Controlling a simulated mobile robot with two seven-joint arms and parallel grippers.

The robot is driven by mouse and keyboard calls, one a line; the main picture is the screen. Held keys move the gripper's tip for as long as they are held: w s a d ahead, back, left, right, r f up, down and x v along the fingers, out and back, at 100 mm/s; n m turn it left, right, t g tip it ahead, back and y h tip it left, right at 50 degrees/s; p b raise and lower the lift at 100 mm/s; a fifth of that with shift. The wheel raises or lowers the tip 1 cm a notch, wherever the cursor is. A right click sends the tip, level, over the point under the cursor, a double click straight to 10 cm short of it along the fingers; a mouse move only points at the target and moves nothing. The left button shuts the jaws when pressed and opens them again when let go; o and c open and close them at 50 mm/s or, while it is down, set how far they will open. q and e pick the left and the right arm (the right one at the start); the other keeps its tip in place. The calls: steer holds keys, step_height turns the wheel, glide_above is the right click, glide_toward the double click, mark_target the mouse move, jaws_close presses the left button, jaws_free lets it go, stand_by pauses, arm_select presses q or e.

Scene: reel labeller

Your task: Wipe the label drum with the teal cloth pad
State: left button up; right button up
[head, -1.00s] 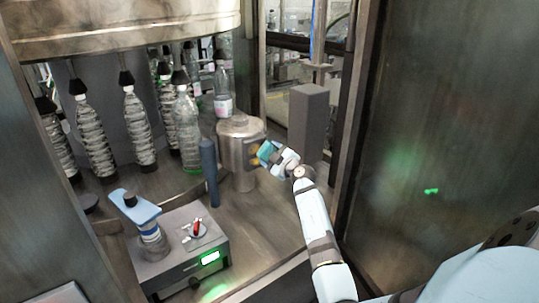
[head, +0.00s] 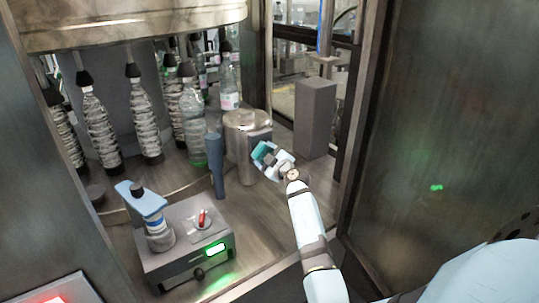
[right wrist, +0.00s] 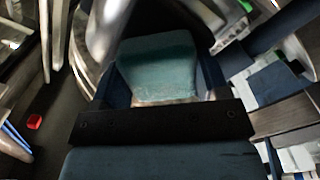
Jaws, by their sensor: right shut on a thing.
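The label drum (head: 240,150) is a metal cylinder standing on the machine deck, in the middle of the head view. The teal cloth pad (head: 261,152) is in my right gripper (head: 266,157), in front of the drum's right side. I cannot tell whether the pad touches the drum. In the right wrist view the teal pad (right wrist: 158,65) fills the space between the fingers, with a curved metal surface behind it. My right gripper is shut on the pad. My left gripper is not in view.
A blue upright post (head: 216,165) stands left of the drum. A grey block (head: 314,118) stands behind right. A control box (head: 188,245) with a red switch and green display is at front left. Several bottles (head: 140,115) hang at left. A dark door panel (head: 430,150) bounds the right.

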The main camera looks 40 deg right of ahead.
mark_target(258, 159)
steer(key=shift+w+a, duration=0.2)
steer(key=shift+a, duration=1.45)
steer(key=shift+s+d+r, duration=0.1)
steer(key=shift+s+d, duration=0.05)
steer(key=shift+d, duration=1)
steer(key=shift+s+d+r, duration=0.1)
steer(key=shift+d, duration=1)
steer(key=shift+s+d+f, duration=0.15)
steer(key=shift+d, duration=1.45)
steer(key=s, duration=0.6)
steer(key=shift+a, duration=0.4)
